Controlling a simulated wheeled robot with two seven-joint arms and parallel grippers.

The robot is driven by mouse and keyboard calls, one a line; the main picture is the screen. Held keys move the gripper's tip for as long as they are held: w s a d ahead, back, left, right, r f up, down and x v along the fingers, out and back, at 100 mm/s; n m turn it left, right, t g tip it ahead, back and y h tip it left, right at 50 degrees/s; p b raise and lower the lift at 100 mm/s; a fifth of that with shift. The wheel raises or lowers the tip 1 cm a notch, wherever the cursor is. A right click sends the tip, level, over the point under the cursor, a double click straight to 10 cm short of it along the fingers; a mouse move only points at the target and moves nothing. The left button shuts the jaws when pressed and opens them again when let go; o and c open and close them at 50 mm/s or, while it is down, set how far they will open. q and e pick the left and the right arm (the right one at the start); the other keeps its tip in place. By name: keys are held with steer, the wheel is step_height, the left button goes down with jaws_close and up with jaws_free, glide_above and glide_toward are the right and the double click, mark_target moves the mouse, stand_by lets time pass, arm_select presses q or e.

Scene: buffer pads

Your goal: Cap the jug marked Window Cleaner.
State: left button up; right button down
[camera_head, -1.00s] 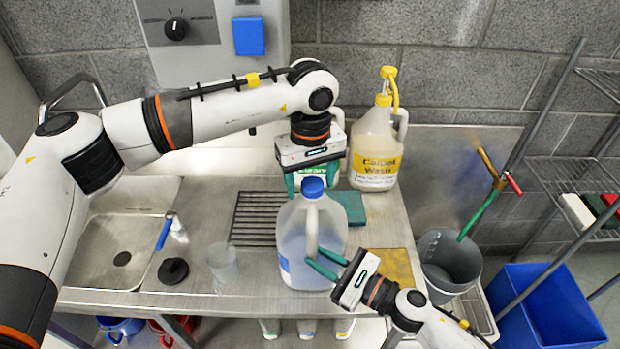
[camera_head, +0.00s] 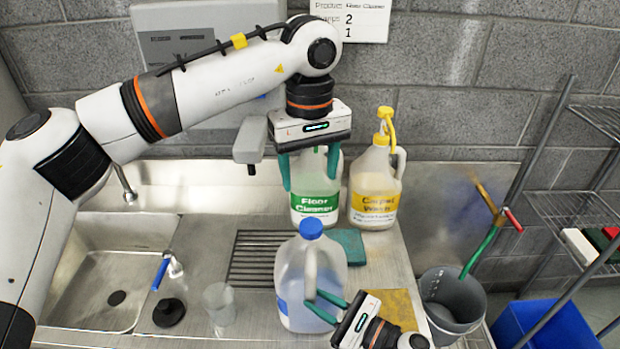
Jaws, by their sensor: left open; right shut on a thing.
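A translucent jug (camera_head: 297,268) stands upright on the metal counter with a blue cap (camera_head: 312,229) on its neck. Whether the cap is fully tightened cannot be told. Part of a blue label (camera_head: 283,303) shows low on its left side, with no readable words. My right gripper (camera_head: 319,305) is shut on the jug's handle, from the lower right. My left gripper (camera_head: 310,172) is open and empty, fingers down, higher in the picture than the blue cap and apart from it. It partly covers the green-labelled Floor Cleaner jug (camera_head: 316,204) behind.
A yellow-capped Carpet Wash jug (camera_head: 375,187) stands at the back right. A clear cup (camera_head: 219,304) and a black round item (camera_head: 169,312) lie left. A drain grille (camera_head: 250,262), sink (camera_head: 110,265), green pad (camera_head: 349,246) and yellow pad (camera_head: 388,305) surround the jug. A grey bucket (camera_head: 450,310) is at right.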

steer(key=shift+s+f, duration=0.1)
steer(key=shift+f, duration=0.05)
steer(key=c, duration=1.1)
jaws_free()
steer(key=shift+c, duration=0.2)
arm_select(q)
steer(key=shift+f, duration=0.1)
step_height(320, 180, down, 5)
steer(key=b, duration=0.5)
arm_select(e)
steer(key=v, duration=1.1)
steer(key=shift+s+d, duration=0.2)
steer(key=shift+d, duration=0.15)
arm_select(q)
steer(key=shift+f, duration=0.15)
arm_select(e)
steer(key=shift+s, duration=0.1)
